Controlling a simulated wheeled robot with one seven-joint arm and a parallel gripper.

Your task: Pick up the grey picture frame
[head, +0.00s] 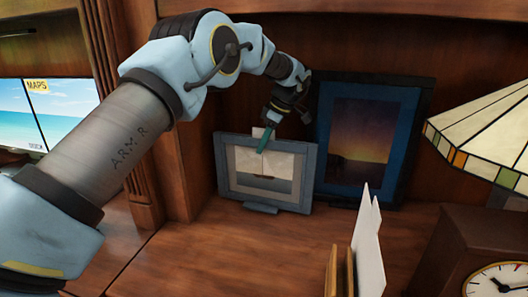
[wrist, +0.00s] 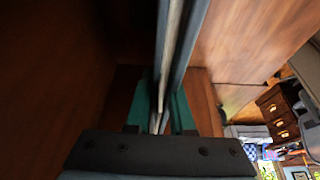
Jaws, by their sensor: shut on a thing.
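The grey picture frame (head: 264,172) stands upright on the wooden surface in the head view, holding a picture of a sailing boat. My gripper (head: 265,142) comes down from above onto the middle of its top edge, with green fingers. In the wrist view the frame (wrist: 180,45) shows edge-on as a grey and pale strip running up between the two green fingers (wrist: 161,112). The fingers are shut on it. The frame's base looks at or very near the surface; I cannot tell whether it touches.
A larger dark blue frame (head: 368,137) with a sunset picture stands close behind on the right. A letter holder with white envelopes (head: 368,250), a clock (head: 497,280) and a stained-glass lamp (head: 490,130) are at the right. Bare wood (head: 225,250) lies in front.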

